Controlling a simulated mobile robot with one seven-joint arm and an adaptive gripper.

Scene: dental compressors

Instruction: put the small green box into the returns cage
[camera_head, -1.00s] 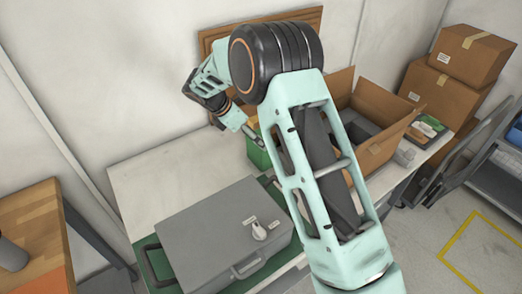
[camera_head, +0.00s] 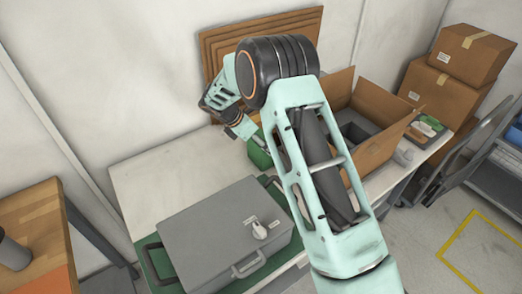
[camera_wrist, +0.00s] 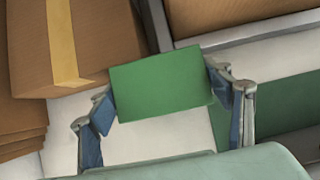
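The small green box (camera_head: 259,153) stands on the white table behind the grey case, partly hidden by my arm. In the wrist view the green box (camera_wrist: 160,84) shows a plain green face between my fingers. My gripper (camera_head: 247,132) is at the box in the head view. In the wrist view my gripper (camera_wrist: 160,98) has its fingers spread, one at each side of the box. Whether the pads touch it is not clear. A grey metal-framed cart (camera_head: 492,165) at the right edge may be the returns cage; it is cut off by the picture.
A grey case (camera_head: 215,235) lies on a green mat in front of the box. An open cardboard box (camera_head: 385,145) stands to the right on the table (camera_head: 130,180). Flat cardboard (camera_head: 225,50) leans on the wall. Stacked cartons (camera_head: 445,95) stand at the back right.

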